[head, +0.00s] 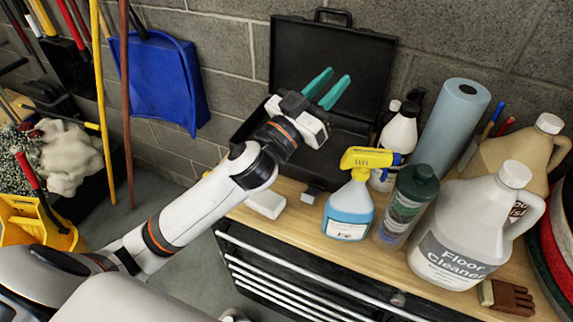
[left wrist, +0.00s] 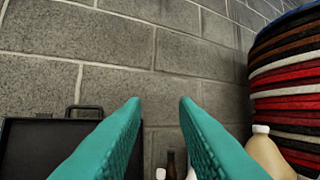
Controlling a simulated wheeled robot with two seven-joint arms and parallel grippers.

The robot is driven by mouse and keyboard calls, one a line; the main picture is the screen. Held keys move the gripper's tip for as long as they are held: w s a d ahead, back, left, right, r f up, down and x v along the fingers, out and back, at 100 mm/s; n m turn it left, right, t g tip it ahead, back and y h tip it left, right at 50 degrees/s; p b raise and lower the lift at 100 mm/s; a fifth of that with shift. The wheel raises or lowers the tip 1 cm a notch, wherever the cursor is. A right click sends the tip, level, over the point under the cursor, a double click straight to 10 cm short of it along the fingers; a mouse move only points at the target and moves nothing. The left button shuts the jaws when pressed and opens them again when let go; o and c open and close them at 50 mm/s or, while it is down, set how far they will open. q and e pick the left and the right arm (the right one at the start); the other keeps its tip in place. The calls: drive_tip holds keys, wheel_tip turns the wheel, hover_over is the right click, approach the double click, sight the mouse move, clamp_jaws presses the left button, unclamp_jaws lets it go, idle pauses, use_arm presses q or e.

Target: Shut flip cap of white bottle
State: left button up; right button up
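A white bottle (head: 398,138) with a dark cap stands on the wooden worktop near the wall, behind the blue spray bottle. Its lower part is partly hidden, and I cannot tell whether its cap is open or shut. My left gripper (head: 340,73) is raised in front of the black open case, left of and above the white bottle, not touching it. Its two teal fingers are apart, with nothing between them. They also show in the left wrist view (left wrist: 160,100), facing the wall. My right gripper is not in view.
Close to the white bottle stand the yellow-headed spray bottle (head: 349,200), a green-capped bottle (head: 402,208), a blue paper roll (head: 452,125) and a floor cleaner jug (head: 465,225). The black case (head: 328,65) stands open behind my gripper. A low white object (head: 266,204) lies at the worktop's left.

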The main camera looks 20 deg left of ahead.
use_arm(q)
drive_tip(key=s+a+f+n+g+y, duration=0.2)
drive_tip(key=f+g+y, duration=0.1)
drive_tip(key=f, duration=0.6)
drive_tip(key=s+a+f+n+g+y, duration=0.2)
drive_tip(key=f+y, duration=0.3)
drive_tip(key=f, duration=0.4)
drive_tip(key=shift+s+a+g, duration=0.6)
drive_tip(key=shift+s+a, duration=0.05)
drive_tip(key=shift+a, duration=0.15)
